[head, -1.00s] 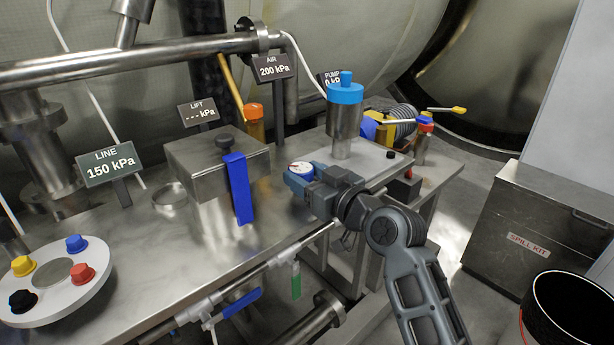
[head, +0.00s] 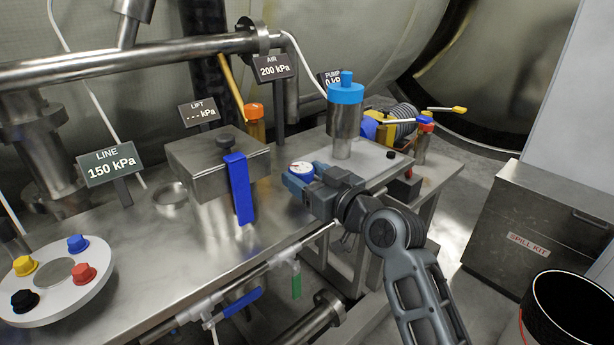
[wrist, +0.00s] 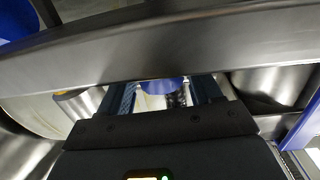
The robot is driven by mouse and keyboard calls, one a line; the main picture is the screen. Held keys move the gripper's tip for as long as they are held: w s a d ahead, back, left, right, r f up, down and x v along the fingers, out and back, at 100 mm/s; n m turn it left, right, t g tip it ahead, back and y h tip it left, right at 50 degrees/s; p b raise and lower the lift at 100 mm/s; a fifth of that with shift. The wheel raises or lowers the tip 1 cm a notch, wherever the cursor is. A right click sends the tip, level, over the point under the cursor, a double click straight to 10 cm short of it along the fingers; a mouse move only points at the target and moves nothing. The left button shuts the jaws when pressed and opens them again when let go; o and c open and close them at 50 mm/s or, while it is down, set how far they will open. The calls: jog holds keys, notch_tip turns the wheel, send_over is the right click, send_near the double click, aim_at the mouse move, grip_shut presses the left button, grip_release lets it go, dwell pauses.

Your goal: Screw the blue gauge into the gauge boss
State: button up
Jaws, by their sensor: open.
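The blue gauge (head: 301,170), with a round white face and a blue rim, sits upright over the bench at the jaws of my gripper (head: 297,182). The jaws are open, one on each side of the gauge. In the wrist view a blue and white part of the gauge (wrist: 160,86) shows between the two fingers. The gauge's lower end and the gauge boss are hidden behind the jaws, so I cannot tell how far it is seated.
A steel box with a blue strap (head: 238,188) stands left of my gripper, and a steel cylinder with a blue cap (head: 345,92) stands behind it to the right. A white disc with coloured knobs (head: 95,277) lies at the left.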

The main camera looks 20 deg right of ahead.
jog(key=v, duration=0.7)
dwell(0.3)
dwell(0.4)
